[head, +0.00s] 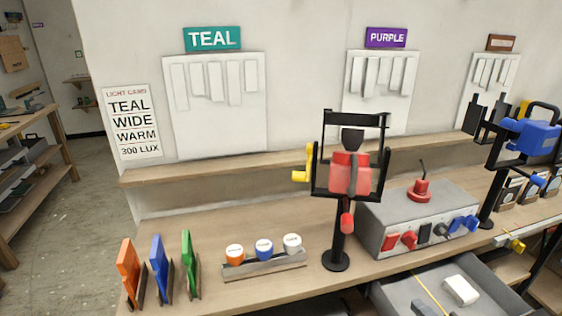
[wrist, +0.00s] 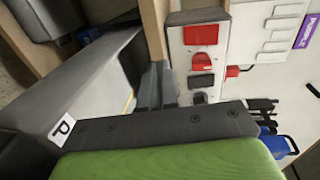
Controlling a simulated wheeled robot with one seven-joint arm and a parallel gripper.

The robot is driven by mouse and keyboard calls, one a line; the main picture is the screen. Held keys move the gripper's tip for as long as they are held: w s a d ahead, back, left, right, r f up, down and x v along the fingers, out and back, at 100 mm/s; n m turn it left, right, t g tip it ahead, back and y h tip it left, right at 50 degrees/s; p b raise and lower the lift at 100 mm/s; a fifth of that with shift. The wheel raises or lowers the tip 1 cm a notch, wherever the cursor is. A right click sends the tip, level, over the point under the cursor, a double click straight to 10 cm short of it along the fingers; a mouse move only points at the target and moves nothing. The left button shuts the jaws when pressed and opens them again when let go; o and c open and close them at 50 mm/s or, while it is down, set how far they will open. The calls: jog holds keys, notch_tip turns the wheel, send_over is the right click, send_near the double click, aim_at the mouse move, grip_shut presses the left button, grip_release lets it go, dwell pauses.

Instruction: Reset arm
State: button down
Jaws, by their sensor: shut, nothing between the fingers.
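My gripper (wrist: 158,72) shows in the wrist view, with its two grey fingers shut together and empty. The fingers point toward the grey switch box (wrist: 215,82), which has red and dark parts on its front. I cannot tell the exact gap between them. A dark bar (wrist: 150,128) and a green surface (wrist: 180,162) fill the bottom of the wrist view. My arm and gripper do not show in the head view.
A red lamp (head: 349,172) in a black yoke stands on the bench beside the grey switch box (head: 428,222). A grey drawer (head: 388,300) is open below. Orange, blue and green panels (head: 158,266) stand at left. A blue lamp (head: 535,136) is at right.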

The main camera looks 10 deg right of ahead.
jog(key=w+a+r+n+g+y+p, duration=0.1)
jog(key=a+r+n+g+y, duration=0.15)
jog(key=a+n+g, duration=0.55)
jog(key=w+a+r+n+g+y+p, duration=0.1)
jog(key=a+r+n+g+y, duration=0.3)
jog(key=a, duration=0.7)
jog(key=s+a+r+n+t+h+p, duration=0.1)
jog(key=s+a+r+n+h, duration=0.4)
jog(key=s+r, duration=0.8)
jog(key=shift+a+r+h+p, duration=0.3)
jog(key=shift+a+h+p, duration=0.4)
jog(key=shift+a+h, duration=0.35)
